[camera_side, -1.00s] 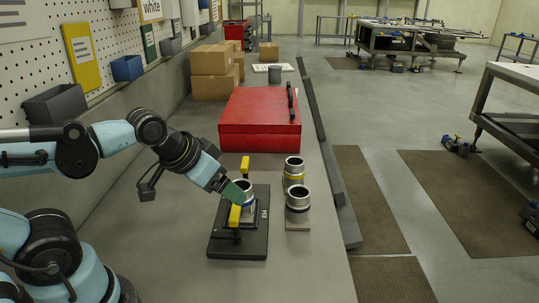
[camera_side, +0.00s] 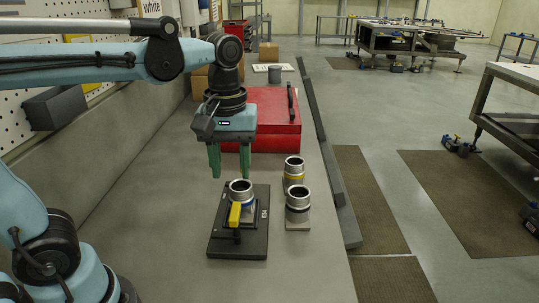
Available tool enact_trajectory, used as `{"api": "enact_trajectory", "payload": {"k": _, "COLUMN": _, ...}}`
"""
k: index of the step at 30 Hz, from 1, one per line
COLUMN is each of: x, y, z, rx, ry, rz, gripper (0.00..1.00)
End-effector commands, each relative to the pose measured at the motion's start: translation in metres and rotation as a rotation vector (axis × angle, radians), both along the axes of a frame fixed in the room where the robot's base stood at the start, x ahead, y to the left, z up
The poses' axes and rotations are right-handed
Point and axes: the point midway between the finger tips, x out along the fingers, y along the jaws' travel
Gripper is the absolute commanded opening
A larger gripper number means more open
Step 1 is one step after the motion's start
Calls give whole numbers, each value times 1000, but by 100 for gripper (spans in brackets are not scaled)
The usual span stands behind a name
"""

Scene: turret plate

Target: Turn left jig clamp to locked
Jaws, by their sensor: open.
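The dark jig plate (camera_side: 224,246) lies on the bench with a silver cylindrical part (camera_side: 241,194) upright in its middle. A yellow clamp handle (camera_side: 235,214) stands at the plate's near side, in front of the part. The second yellow clamp, at the far side, is not visible now; my green right finger covers that place. I cannot tell which clamp is the left one. My gripper (camera_side: 230,174) points down with its two green fingers apart and empty. In the picture it is just above the far end of the jig; the true height is unclear.
Two more silver cylinders, one with a yellow band (camera_side: 293,173) and one nearer (camera_side: 298,204), stand just right of the jig. A red toolbox (camera_side: 272,128) lies behind. Bare bench (camera_side: 165,225) is free to the left of the jig.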

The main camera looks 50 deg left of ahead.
Motion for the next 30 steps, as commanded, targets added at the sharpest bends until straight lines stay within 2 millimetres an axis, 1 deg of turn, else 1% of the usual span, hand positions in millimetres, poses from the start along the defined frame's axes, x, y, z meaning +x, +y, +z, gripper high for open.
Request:
{"api": "enact_trajectory", "payload": {"k": 1, "x": 0, "y": 0, "z": -8, "rx": -1, "ry": -1, "rz": 0, "gripper": 45}}
{"api": "enact_trajectory", "payload": {"k": 9, "x": 0, "y": 0, "z": -48, "rx": -1, "ry": -2, "rz": -1, "gripper": 45}}
{"api": "enact_trajectory", "payload": {"k": 15, "x": 0, "y": 0, "z": -74, "rx": -1, "ry": -2, "rz": -2, "gripper": 45}}
{"api": "enact_trajectory", "payload": {"k": 18, "x": 0, "y": 0, "z": -84, "rx": -1, "ry": -2, "rz": -2, "gripper": 45}}
{"api": "enact_trajectory", "payload": {"k": 24, "x": 0, "y": 0, "z": -96, "rx": -1, "ry": -2, "rz": -2, "gripper": 45}}
{"api": "enact_trajectory", "payload": {"k": 30, "x": 0, "y": 0, "z": -98, "rx": -1, "ry": -2, "rz": -2, "gripper": 45}}
